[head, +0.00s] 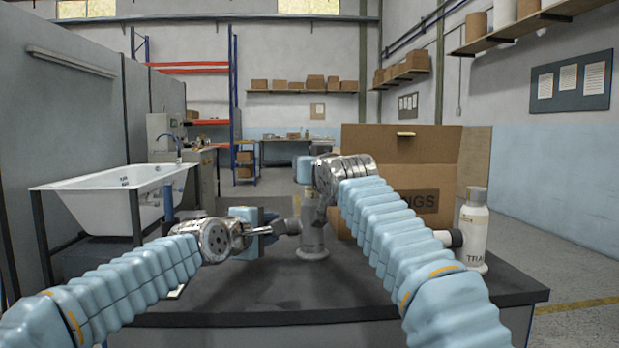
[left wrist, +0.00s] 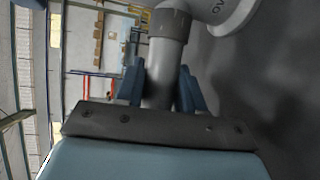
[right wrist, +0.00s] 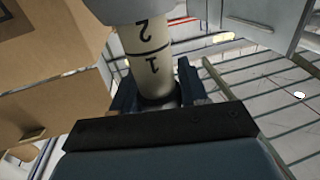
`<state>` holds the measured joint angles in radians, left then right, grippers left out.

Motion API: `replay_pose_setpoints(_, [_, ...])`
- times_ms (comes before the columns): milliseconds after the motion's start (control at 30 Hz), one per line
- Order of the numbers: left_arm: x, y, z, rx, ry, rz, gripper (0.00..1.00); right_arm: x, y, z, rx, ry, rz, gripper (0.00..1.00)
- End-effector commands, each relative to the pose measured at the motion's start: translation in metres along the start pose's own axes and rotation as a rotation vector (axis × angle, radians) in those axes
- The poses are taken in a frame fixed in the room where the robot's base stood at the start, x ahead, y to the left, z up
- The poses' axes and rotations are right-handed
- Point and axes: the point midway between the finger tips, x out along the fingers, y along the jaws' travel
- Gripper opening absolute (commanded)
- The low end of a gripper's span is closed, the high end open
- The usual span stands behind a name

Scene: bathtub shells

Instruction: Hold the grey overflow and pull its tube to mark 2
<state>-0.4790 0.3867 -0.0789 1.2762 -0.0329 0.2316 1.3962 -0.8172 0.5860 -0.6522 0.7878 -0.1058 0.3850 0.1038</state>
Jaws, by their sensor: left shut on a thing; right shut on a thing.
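The grey overflow (head: 313,240) stands upright on the dark bench in the head view, its upper part hidden by my right arm. My left gripper (head: 268,231) is shut on its grey side arm (head: 288,227); the left wrist view shows the fingers (left wrist: 160,88) on either side of this arm (left wrist: 163,60). In the right wrist view, my right gripper (right wrist: 158,92) is shut on the end of the cream tube (right wrist: 150,60), which comes out of the grey body (right wrist: 140,10). Marks 1 and 2 both show; the 2 is close to the grey rim.
A cardboard box (head: 400,160) stands behind my right arm. A white bottle-like part (head: 473,238) with a side arm stands at the bench's right. A white bathtub (head: 110,190) is at the left. The front of the bench (head: 330,295) is clear.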

Motion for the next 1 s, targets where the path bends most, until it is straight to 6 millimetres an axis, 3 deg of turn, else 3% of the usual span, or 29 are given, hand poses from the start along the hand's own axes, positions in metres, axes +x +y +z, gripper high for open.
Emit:
replay_pose_setpoints(267, [0.000,0.000,0.000,-0.001,0.000,-0.001,0.03,-0.001,0.001,-0.002,0.001,0.002,0.001,0.00])
replay_pose_setpoints(300, [0.000,0.000,0.000,-0.001,0.000,-0.001,0.03,-0.001,0.001,-0.002,0.001,0.002,0.001,0.46])
replay_pose_setpoints(433, [0.000,0.000,-0.001,-0.001,0.001,-0.001,0.03,0.000,0.001,-0.002,0.001,0.001,0.000,0.65])
replay_pose_setpoints(767, [0.000,0.000,0.000,-0.001,0.001,0.000,0.03,-0.003,0.000,-0.002,0.001,0.001,-0.001,0.65])
replay_pose_setpoints(1000, [0.000,0.000,0.000,-0.001,0.001,0.000,0.03,-0.030,-0.002,-0.003,0.002,0.001,-0.004,0.65])
